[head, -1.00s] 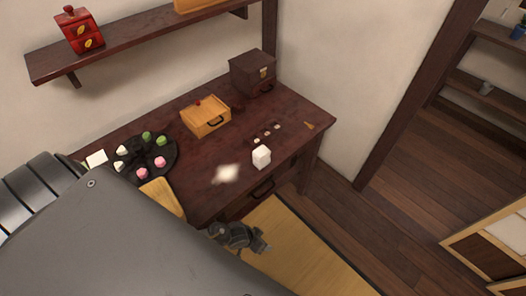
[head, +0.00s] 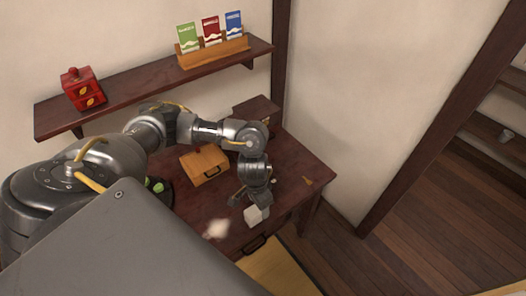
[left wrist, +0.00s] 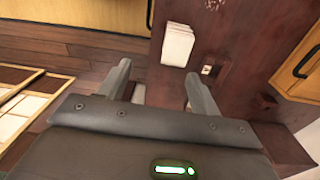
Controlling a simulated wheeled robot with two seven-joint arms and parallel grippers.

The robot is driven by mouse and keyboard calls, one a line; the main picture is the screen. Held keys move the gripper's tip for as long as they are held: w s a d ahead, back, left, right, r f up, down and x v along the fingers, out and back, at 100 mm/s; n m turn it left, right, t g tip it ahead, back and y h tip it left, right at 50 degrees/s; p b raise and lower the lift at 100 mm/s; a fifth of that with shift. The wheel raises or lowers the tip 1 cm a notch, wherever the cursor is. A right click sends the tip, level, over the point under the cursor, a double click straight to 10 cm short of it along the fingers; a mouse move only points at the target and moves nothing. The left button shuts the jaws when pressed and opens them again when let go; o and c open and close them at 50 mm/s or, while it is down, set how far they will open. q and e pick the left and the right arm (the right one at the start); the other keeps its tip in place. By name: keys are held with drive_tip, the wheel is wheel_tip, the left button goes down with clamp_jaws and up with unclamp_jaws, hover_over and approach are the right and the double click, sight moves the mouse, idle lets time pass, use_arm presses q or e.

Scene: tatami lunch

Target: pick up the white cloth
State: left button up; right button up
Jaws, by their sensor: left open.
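The white cloth (head: 257,215) is a small, pale, block-like folded piece on the dark red wooden table (head: 290,172), near its front edge. In the left wrist view the cloth (left wrist: 178,45) lies just beyond my fingertips, more toward the right finger. My left gripper (head: 251,199) is over the table right at the cloth, pointing down, and partly covers it in the head view. In the left wrist view my left gripper (left wrist: 157,72) is open with nothing between its fingers. Whether a finger touches the cloth I cannot tell. My right gripper is not in view.
A yellow wooden box (head: 204,168) and a dark chest (head: 257,108) stand behind. A small pale piece (left wrist: 207,70) lies close to the cloth. A blurred white patch (head: 216,229) shows to its left. A wall shelf (head: 150,88) hangs above; my arm hides much of the table.

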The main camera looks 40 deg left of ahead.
sight(253, 211)
use_arm(q)
drive_tip(key=shift+w+a+r, duration=0.1)
drive_tip(key=shift+a+r, duration=0.15)
drive_tip(key=shift+a, duration=0.2)
drive_tip(key=shift+w+a+r, duration=0.1)
drive_tip(key=shift+a+r, duration=0.1)
drive_tip(key=shift+a, duration=0.25)
drive_tip(key=shift+s+a+r+n+y, duration=0.1)
drive_tip(key=shift+a+r+n+y, duration=0.05)
drive_tip(key=shift+a+n+y, duration=0.15)
drive_tip(key=shift+s+d+f+b, duration=0.1)
drive_tip(key=shift+s+f+b, duration=0.1)
drive_tip(key=shift+f+b, duration=0.3)
wheel_tip(253, 211, down, 4)
drive_tip(key=shift+w+r, duration=0.1)
drive_tip(key=shift+f, duration=0.45)
wheel_tip(253, 211, down, 5)
drive_tip(key=shift+f+b, duration=0.1)
drive_tip(key=shift+b, duration=0.2)
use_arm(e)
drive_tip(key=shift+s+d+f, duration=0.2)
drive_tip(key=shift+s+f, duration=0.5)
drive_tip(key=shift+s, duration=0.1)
